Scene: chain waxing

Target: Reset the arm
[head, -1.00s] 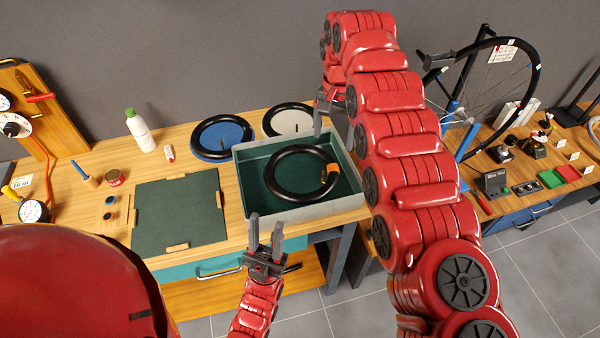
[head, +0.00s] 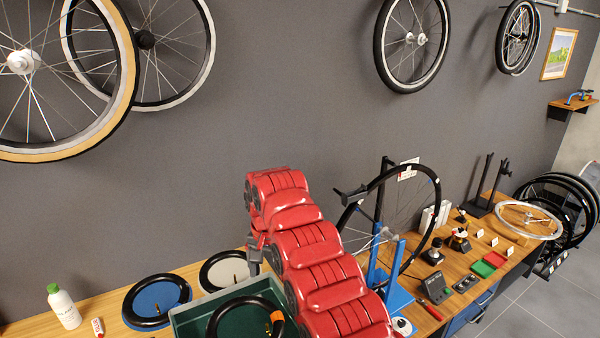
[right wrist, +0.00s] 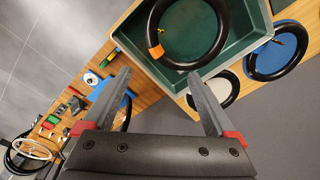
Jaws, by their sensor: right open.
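My right arm (head: 320,255) reaches up from the bottom of the head view. Its gripper (head: 256,252) appears small, partly hidden by the arm, near the back right corner of the green-lined tray (head: 180,315). In the right wrist view the gripper (right wrist: 158,76) is open, its fingers wide apart with nothing between them. The tray (right wrist: 146,56) and the black tube ring (right wrist: 151,25) with an orange band lie beyond the fingers. My left gripper is out of view.
Two black rings, on a blue disc (head: 158,300) and a white disc (head: 224,271), lie behind the tray. A white bottle (head: 64,308) stands left. A wheel stand (head: 380,260) and small bench items stand right. Wheels (head: 412,40) hang on the wall.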

